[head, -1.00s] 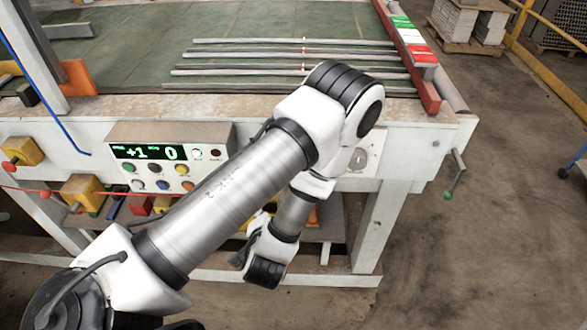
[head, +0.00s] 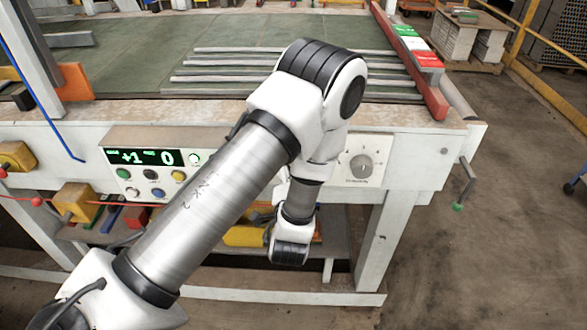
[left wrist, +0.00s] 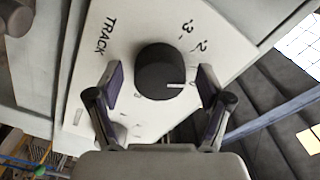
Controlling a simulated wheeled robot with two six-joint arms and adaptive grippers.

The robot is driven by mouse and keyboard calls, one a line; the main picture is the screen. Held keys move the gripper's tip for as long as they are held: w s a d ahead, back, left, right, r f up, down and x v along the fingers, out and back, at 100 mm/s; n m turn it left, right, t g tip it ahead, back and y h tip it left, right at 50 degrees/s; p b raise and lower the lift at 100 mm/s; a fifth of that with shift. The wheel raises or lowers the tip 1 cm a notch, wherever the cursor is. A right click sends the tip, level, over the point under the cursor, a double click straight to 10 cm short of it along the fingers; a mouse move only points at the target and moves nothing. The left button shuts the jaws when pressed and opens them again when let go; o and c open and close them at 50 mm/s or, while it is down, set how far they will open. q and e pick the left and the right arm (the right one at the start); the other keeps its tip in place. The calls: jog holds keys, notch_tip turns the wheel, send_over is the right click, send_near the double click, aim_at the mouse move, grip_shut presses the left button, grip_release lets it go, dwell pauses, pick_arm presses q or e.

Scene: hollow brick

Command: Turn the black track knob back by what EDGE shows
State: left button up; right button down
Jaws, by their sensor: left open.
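The black track knob (left wrist: 163,72) is in the left wrist view, on a white plate (left wrist: 95,62) marked TRACK. Its white pointer line points right in that picture. The figures 2 and 3 show at the upper right of the plate; other marks are partly covered. My left gripper (left wrist: 160,78) is open, one finger on each side of the knob, with gaps visible. In the head view my left arm hides the gripper and the black knob. The display (head: 145,157) reads +1 and 0; its small labels are too small to read. My right gripper is not in view.
A silver dial (head: 362,166) is on the white panel right of my arm. Coloured buttons (head: 151,175) sit under the display. A crank handle (head: 464,182) sticks out at the right end. Grey bars (head: 300,76) lie on the green table top (head: 130,60).

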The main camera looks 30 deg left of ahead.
pick_arm(q)
jog(key=shift+c, duration=0.4)
jog(key=c, duration=1.1)
jog(key=shift+n, duration=0.3)
jog(key=n+b, duration=0.1)
jog(key=n, duration=0.2)
jog(key=shift+f+b, duration=0.15)
jog(key=shift+b, duration=0.15)
jog(key=shift+n+b, duration=0.5)
jog(key=shift+n, duration=0.6)
jog(key=o, duration=1.2)
